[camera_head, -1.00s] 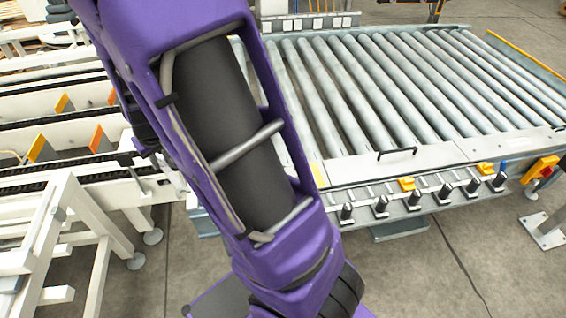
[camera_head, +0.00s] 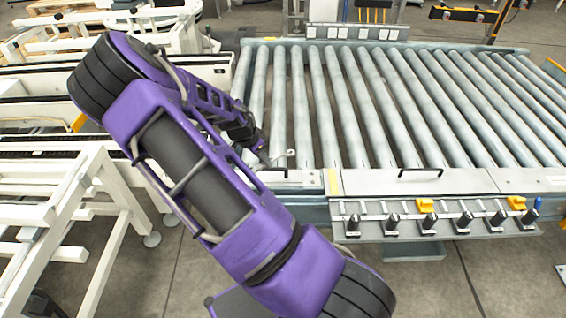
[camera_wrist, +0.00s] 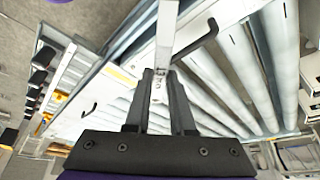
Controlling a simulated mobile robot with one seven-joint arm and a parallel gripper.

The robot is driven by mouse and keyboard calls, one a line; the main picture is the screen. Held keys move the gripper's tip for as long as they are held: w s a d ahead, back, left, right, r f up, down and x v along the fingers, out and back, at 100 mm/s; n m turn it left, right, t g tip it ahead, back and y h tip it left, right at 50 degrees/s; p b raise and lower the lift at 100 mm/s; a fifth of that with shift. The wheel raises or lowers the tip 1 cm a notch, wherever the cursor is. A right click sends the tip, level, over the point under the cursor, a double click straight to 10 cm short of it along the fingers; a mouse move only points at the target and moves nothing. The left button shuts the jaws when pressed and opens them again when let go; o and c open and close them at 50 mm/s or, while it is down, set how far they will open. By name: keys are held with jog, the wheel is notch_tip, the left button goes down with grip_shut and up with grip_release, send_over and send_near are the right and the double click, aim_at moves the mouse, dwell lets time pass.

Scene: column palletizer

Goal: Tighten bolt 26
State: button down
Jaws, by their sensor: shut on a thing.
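My gripper (camera_wrist: 161,85) is shut on a pale grey bar (camera_wrist: 163,40) with small dark lettering near the fingertips. The bar runs up out of the wrist view. No bolt can be made out as number 26.
A rack (camera_head: 440,217) with several black-ended pieces and yellow clips hangs along the conveyor's front edge. A black handle (camera_head: 420,172) sits on the front plate. White frames (camera_head: 75,215) stand at left. Grey floor (camera_head: 480,270) is open in front.

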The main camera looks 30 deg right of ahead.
aim_at(280, 157)
jog(key=d+f+m+g, duration=0.1)
jog(key=d+m, duration=0.1)
jog(key=d+f+m+g, duration=0.1)
jog(key=d+f+m, duration=0.3)
jog(key=m, duration=0.1)
jog(key=shift+w+d+g+b, duration=0.25)
jog(key=shift+d+g+b, duration=0.05)
jog(key=shift+d+g, duration=0.1)
notch_tip(280, 157, down, 5)
jog(key=shift+f+b, duration=0.1)
jog(key=shift+b, duration=1.15)
jog(key=s+n+t, duration=0.1)
jog(key=s+n, duration=0.1)
jog(key=s+a+n+p, duration=0.1)
jog(key=s+n, duration=0.1)
jog(key=shift+s+n+t, duration=0.3)
jog(key=shift+t, duration=0.1)
jog(key=s+d+n+t+y+b, duration=0.1)
jog(key=s+d+n+t+b, duration=0.1)
jog(key=s+n, duration=0.4)
jog(key=shift+s+r+n+t+b, duration=0.3)
jog(key=shift+n+t+b, duration=0.3)
jog(key=shift+n, duration=0.4)
